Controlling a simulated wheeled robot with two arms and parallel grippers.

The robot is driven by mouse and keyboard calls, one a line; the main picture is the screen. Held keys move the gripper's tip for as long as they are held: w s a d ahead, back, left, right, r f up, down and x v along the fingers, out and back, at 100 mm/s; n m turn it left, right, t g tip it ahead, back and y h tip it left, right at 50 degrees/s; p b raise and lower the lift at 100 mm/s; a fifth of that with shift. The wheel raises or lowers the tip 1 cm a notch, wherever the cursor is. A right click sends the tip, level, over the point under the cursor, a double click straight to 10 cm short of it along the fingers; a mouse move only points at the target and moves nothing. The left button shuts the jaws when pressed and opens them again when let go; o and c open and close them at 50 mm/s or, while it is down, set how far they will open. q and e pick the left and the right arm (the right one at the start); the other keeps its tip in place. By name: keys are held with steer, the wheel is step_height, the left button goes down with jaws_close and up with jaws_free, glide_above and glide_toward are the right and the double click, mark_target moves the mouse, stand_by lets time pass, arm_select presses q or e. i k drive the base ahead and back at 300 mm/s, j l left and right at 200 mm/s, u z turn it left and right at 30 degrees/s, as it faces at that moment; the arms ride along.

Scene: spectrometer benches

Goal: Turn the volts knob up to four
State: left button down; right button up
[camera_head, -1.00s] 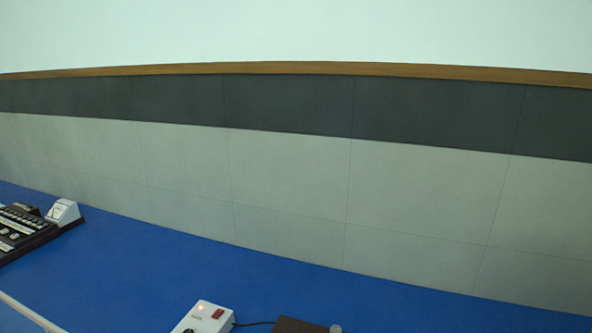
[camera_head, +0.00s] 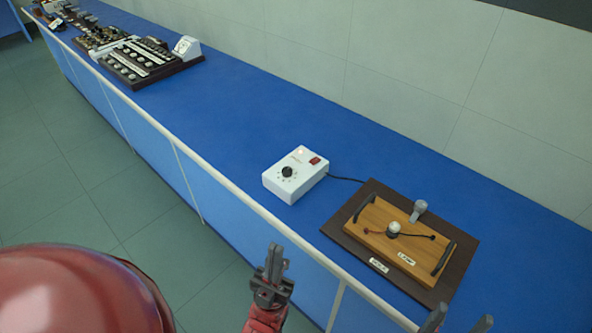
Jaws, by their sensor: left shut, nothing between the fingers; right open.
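The volts knob (camera_head: 288,171) is a small black knob on the top face of a white power supply box (camera_head: 295,185). Marks surround the knob, but its setting is too small to read. A red switch (camera_head: 315,160) and a small lit lamp sit on the same face. My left gripper (camera_head: 273,252) is shut and empty, upright in front of the bench edge, nearer than the box and apart from it. My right gripper (camera_head: 459,322) is open at the bottom right edge, with only its fingertips showing, below the wooden board and clear of the knob.
A black cord runs from the box to a wooden board (camera_head: 368,243) with handles and a bulb, on a dark base (camera_head: 440,283). Dark instrument panels (camera_head: 150,72) and a meter (camera_head: 186,46) stand further left. The blue bench (camera_head: 235,115) is bare between them. A pale rail edges the bench.

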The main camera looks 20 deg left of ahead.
mark_target(287, 171)
steer(key=j, duration=1.55)
steer(key=z, duration=0.05)
